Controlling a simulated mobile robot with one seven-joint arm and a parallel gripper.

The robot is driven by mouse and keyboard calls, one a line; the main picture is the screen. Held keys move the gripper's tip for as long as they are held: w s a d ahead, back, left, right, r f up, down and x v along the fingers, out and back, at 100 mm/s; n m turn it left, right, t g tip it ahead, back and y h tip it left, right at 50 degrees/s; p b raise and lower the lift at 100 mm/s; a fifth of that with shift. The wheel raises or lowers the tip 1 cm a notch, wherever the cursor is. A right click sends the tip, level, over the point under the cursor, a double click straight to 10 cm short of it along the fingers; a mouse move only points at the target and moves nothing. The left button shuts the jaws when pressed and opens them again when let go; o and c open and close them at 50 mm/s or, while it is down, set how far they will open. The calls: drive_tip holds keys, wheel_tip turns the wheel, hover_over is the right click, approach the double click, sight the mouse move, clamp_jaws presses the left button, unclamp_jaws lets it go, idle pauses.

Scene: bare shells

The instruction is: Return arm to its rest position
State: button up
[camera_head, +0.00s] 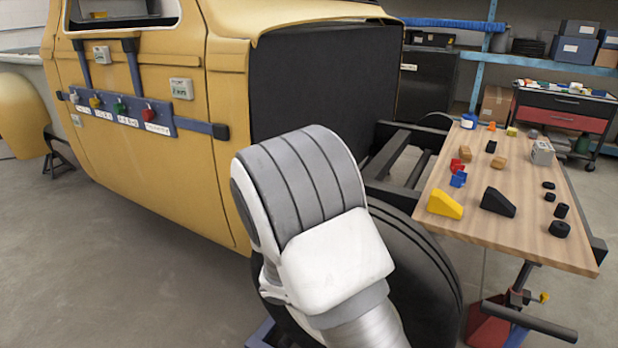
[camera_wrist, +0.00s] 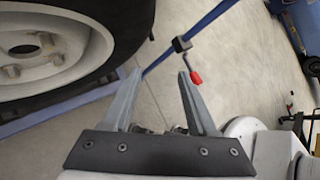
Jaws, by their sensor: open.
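My gripper (camera_wrist: 160,76) shows in the wrist view, with its two grey fingers apart and nothing between them. It is over the concrete floor, beside a black tire with a pale wheel (camera_wrist: 45,45) at the upper left. My arm (camera_head: 320,215) shows in the head view, bent, with its white and grey links in front of the yellow vehicle's dark end panel. My gripper is hidden in the head view.
The yellow vehicle body (camera_head: 160,150) stands at the left. A wooden table (camera_head: 510,222) at the right bears several small blocks and black parts. A blue bar with a red-handled clamp (camera_wrist: 195,76) is close beyond my fingers. Open floor (camera_head: 90,260) lies at the left.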

drive_tip(key=s+d+r+m+t+y, duration=0.15)
drive_tip(key=s+r+m+y, duration=0.35)
drive_tip(key=s+r+m, duration=0.5)
drive_tip(key=s+r+m+t+y, duration=0.3)
drive_tip(key=s+r+m+y, duration=0.3)
drive_tip(key=r+m, duration=0.8)
wheel_tip(320, 180, up, 20)
drive_tip(key=m+p, duration=0.1)
drive_tip(key=p, duration=2)
drive_tip(key=shift+r+m+p, duration=0.2)
drive_tip(key=shift+m+p, duration=0.1)
drive_tip(key=shift+p, duration=0.05)
drive_tip(key=shift+a, duration=0.25)
